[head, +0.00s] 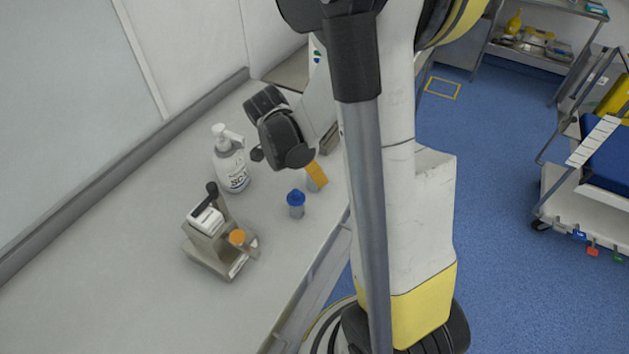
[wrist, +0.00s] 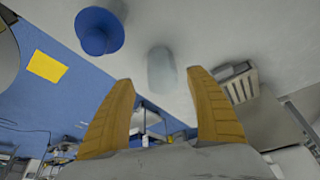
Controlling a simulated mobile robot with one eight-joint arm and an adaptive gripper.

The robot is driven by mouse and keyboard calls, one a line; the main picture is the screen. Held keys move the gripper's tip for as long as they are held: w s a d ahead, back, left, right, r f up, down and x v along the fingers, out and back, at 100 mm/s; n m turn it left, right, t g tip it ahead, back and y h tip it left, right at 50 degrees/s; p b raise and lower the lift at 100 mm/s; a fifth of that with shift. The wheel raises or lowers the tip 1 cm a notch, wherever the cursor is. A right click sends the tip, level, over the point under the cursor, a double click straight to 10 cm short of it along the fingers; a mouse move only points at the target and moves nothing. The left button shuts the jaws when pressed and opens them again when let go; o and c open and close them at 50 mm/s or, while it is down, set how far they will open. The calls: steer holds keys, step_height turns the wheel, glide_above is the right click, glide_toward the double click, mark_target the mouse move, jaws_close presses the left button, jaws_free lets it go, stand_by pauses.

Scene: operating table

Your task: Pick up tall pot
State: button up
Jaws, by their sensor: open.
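A pale, translucent cylindrical pot (wrist: 162,70) stands on the counter; it has no visible lid. In the wrist view it appears ahead, in line with the gap between my fingers, and it looks apart from both. In the head view it is mostly hidden behind my yellow finger. My gripper (head: 316,176) is open and empty, close to this pot; both yellow fingers show in the wrist view (wrist: 160,78). A second pot with a blue lid (head: 296,204) stands nearby, also in the wrist view (wrist: 98,30). I cannot tell which is the taller.
A white pump bottle (head: 232,165) stands at the left of my gripper. A metal device with an orange-topped pot (head: 214,238) is at the front left. The counter's (head: 130,270) left part is clear; a wall runs behind it. A trolley (head: 590,190) stands at the right.

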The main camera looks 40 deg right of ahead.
steer(key=x, duration=0.1)
steer(key=b+x, duration=0.1)
steer(key=x, duration=0.1)
steer(key=shift+w+d+f, duration=0.2)
steer(key=shift+w, duration=0.05)
steer(key=c, duration=1.3)
steer(key=shift+o, duration=0.2)
steer(key=shift+r, duration=0.15)
